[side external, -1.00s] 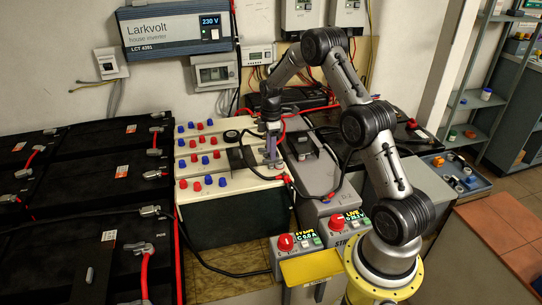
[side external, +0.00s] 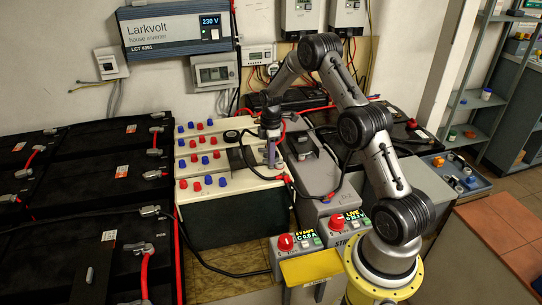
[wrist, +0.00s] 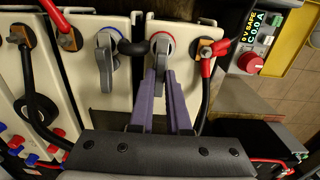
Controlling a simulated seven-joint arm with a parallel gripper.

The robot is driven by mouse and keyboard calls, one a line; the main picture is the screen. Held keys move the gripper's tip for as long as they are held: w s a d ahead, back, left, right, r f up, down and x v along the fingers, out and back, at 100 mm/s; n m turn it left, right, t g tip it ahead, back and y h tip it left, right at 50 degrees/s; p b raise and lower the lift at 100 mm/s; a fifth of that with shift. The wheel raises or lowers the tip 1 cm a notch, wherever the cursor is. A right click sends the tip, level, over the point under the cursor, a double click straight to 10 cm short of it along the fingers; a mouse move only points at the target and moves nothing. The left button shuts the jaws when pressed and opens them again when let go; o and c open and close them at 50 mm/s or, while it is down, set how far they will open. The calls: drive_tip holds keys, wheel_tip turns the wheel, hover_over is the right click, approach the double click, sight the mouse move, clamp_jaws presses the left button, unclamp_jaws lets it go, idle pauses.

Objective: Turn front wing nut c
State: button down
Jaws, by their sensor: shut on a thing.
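In the wrist view a grey wing nut (wrist: 162,46) sits on a red-ringed terminal of a cream battery top. My gripper (wrist: 160,76) has its two purple fingers closed around the grey wing that extends from it. In the side view my gripper (side external: 271,163) points down at the right end of the cream batteries (side external: 236,181), and the nut is mostly hidden behind the fingers. A second grey wing nut (wrist: 105,62) with a blue ring stands to the left in the wrist view, apart from the fingers. I cannot read any letter on the nuts.
A black cable (wrist: 134,47) runs between the two wing-nut terminals. A red-booted clamp (wrist: 206,50) is close on the right. A control box with a red knob (side external: 286,242) stands in front. Red and blue caps (side external: 209,182) line the battery tops.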

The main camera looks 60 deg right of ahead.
drive_tip(key=shift+m, duration=0.3)
drive_tip(key=m, duration=0.3)
drive_tip(key=shift+m, duration=0.4)
drive_tip(key=m, duration=0.4)
drive_tip(key=shift+r+m, duration=0.1)
drive_tip(key=shift+m, duration=0.2)
drive_tip(key=m, duration=0.4)
drive_tip(key=shift+m, duration=2.5)
drive_tip(key=c, duration=0.9)
unclamp_jaws()
wheel_tip(320, 180, up, 14)
drive_tip(key=shift+f, duration=0.1)
